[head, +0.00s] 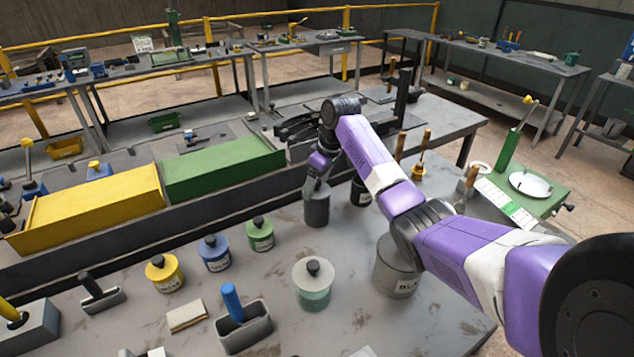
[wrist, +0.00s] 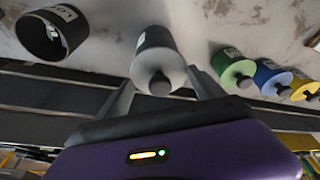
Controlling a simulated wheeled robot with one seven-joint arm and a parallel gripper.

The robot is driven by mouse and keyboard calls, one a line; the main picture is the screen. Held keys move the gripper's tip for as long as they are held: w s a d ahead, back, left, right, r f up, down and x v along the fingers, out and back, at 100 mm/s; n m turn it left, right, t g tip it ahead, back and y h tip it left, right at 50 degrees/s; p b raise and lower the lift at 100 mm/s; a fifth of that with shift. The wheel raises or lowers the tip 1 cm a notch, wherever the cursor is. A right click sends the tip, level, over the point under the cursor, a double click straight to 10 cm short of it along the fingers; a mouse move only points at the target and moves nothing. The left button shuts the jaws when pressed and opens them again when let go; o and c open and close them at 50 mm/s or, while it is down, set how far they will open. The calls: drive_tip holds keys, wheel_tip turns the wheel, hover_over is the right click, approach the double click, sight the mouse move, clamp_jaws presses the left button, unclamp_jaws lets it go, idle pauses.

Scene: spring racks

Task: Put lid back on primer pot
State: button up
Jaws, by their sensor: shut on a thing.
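A grey pot (head: 317,210) stands on the near bench under my gripper (head: 318,186). In the wrist view the grey pot (wrist: 155,38) has a pale label. A light grey lid (wrist: 158,72) with a dark round knob is at its mouth. My gripper (wrist: 161,80) has one finger on each side of this lid and is shut on it. I cannot tell whether the lid is fully seated. A dark open pot (head: 360,194) stands just right of the grey pot. Its empty mouth and label show in the wrist view (wrist: 52,35). The label wording is unclear, so I cannot tell which pot is primer.
Lidded green (head: 260,236), blue (head: 214,255) and yellow (head: 164,274) pots stand to the left. A clear jar (head: 312,290) and a large grey can (head: 393,275) stand nearer. Green (head: 225,165) and yellow (head: 92,208) boxes lie behind. Upright wooden-handled tools (head: 420,162) stand right.

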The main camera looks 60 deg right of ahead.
idle(0.3)
drive_tip(key=o, duration=1.4)
drive_tip(key=shift+r, duration=0.15)
drive_tip(key=shift+r+p, duration=2.2)
drive_tip(key=shift+r, duration=1.2)
clamp_jaws()
drive_tip(key=shift+f, duration=0.3)
